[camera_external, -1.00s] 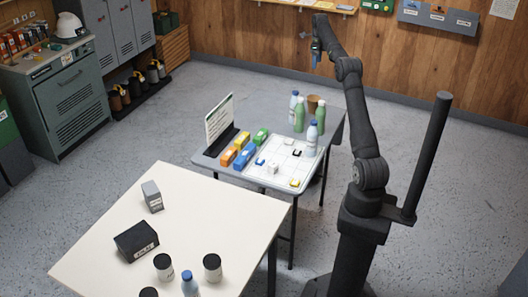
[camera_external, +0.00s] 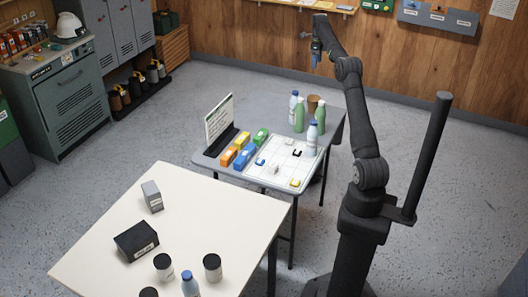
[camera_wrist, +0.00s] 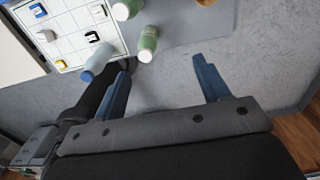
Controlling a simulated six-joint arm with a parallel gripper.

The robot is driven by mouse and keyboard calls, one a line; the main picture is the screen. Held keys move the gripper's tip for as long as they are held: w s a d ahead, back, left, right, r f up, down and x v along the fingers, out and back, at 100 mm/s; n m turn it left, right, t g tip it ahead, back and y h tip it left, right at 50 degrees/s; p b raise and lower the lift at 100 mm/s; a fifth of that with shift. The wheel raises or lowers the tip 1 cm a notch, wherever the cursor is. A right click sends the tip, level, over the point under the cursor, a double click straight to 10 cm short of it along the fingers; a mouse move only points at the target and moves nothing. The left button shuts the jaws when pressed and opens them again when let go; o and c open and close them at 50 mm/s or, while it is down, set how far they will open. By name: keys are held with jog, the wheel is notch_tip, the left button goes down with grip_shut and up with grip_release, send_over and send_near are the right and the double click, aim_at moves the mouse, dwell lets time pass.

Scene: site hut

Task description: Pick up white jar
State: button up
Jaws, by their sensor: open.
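My gripper (camera_external: 316,56) is open and empty, held high above the far end of the grey folding table. In the wrist view its two blue fingers (camera_wrist: 161,63) stand wide apart with only floor between them. A small white object (camera_external: 274,169) sits on the white grid board (camera_external: 289,150); it also shows in the wrist view (camera_wrist: 45,36), too small to tell if it is a jar. On the cream table, dark-topped jars with white labels stand at the near edge, one at the left (camera_external: 163,267) and one at the right (camera_external: 212,268).
White bottles with blue caps (camera_external: 313,139) and green bottles (camera_external: 320,117) stand near a brown cup (camera_external: 313,102) on the folding table (camera_external: 265,112). Coloured blocks (camera_external: 243,155) and an upright sign (camera_external: 218,118) are at its left. A black box (camera_external: 136,241) lies on the cream table (camera_external: 215,215).

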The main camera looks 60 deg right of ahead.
jog(key=shift+o, duration=0.2)
jog(key=o, duration=0.3)
jog(key=shift+o, duration=0.2)
